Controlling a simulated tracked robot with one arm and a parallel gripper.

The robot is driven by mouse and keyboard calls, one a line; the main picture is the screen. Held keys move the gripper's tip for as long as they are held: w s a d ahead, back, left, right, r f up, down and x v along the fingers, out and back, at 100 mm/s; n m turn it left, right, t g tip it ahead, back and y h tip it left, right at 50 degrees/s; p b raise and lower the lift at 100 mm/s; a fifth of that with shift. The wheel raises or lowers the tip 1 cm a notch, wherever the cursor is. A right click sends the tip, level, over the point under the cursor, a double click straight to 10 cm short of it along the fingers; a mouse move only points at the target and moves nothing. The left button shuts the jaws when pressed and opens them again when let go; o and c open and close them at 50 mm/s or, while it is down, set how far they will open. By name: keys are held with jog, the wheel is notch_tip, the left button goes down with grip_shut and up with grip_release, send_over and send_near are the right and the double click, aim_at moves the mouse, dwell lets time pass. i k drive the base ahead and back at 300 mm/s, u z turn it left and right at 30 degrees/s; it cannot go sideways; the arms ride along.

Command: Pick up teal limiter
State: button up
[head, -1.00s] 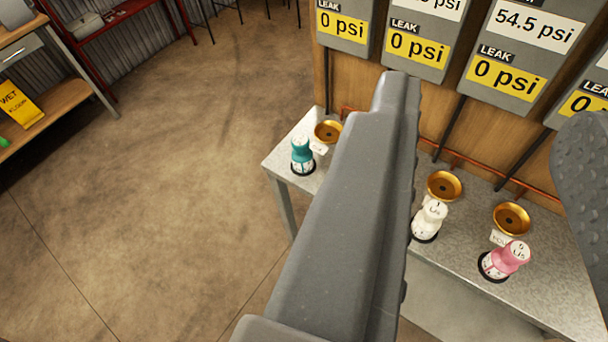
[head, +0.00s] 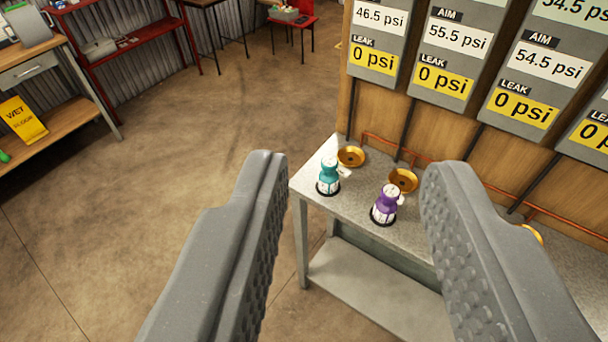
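The teal limiter (head: 329,174) stands upright near the left end of the grey metal bench (head: 313,182), on a dark round base. It has a teal body with white parts. My gripper (head: 350,190) is open and empty, its two grey fingers wide apart. The teal limiter shows in the gap between the fingers, farther off than the fingertips and nearer the left one. A purple limiter (head: 386,204) stands to its right, also in the gap. The right finger hides part of the bench.
Brass cups (head: 351,156) sit behind the limiters, with a copper pipe along the wooden backboard. Grey gauge panels (head: 446,60) hang above the bench. A wooden shelf with a yellow wet-floor sign (head: 22,119) is at the left. The concrete floor is clear.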

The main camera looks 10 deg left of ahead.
aim_at(329, 177)
jog(key=u, duration=0.1)
jog(key=i, duration=0.5)
jog(key=z, duration=0.55)
jog(key=k, duration=0.6)
jog(key=z, duration=0.4)
jog(key=i, duration=1)
